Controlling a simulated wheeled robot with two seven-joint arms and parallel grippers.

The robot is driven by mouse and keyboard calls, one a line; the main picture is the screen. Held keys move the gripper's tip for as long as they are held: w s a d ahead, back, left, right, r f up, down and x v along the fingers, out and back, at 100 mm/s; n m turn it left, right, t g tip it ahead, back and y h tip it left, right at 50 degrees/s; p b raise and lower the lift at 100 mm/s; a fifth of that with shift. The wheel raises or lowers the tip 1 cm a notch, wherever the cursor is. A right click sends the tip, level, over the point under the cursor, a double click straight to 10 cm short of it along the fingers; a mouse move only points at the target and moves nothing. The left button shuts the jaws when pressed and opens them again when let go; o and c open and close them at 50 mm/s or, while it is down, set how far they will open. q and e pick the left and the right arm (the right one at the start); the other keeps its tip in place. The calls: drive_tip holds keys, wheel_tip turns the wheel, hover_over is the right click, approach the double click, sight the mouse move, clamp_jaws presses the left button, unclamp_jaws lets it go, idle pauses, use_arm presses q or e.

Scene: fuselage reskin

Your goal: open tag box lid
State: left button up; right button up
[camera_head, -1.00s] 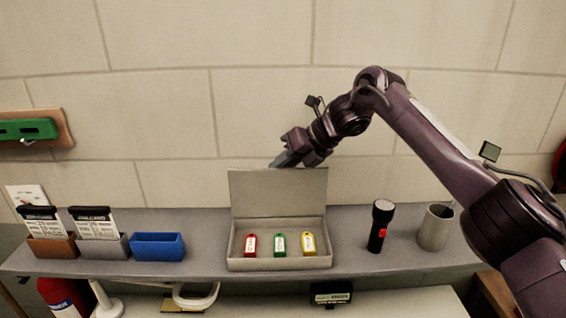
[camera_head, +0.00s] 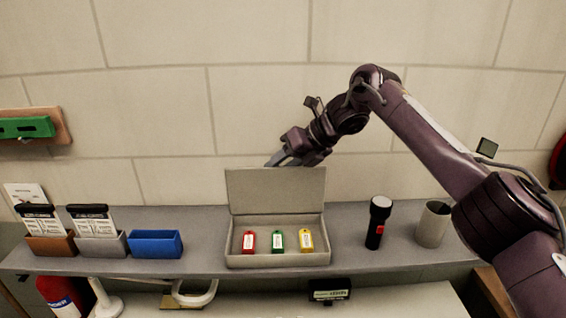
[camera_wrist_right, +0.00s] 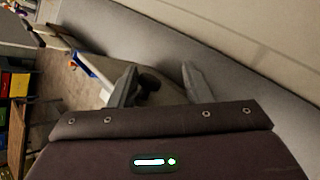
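The tag box (camera_head: 279,259) stands on the grey shelf in the head view. Its lid (camera_head: 275,191) is up, standing nearly upright at the back of the box. Inside lie a red tag (camera_head: 249,242), a green tag (camera_head: 278,241) and a yellow tag (camera_head: 307,240) side by side. My right gripper (camera_head: 275,160) is just above and behind the lid's top edge, its fingertips partly hidden by the lid. In the right wrist view its two fingers (camera_wrist_right: 158,84) are apart with nothing between them. My left gripper is not in view.
On the grey shelf (camera_head: 345,222), a black flashlight (camera_head: 377,222) and a grey cup (camera_head: 433,224) stand to the right of the box. A blue bin (camera_head: 155,244) and card holders (camera_head: 99,243) stand to the left. The wall is close behind.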

drive_tip(key=shift+w+a+r, duration=0.1)
drive_tip(key=shift+a, duration=0.05)
drive_tip(key=b+v, duration=0.2)
drive_tip(key=v, duration=0.5)
drive_tip(key=shift+d+r, duration=0.25)
drive_tip(key=shift+d, duration=0.1)
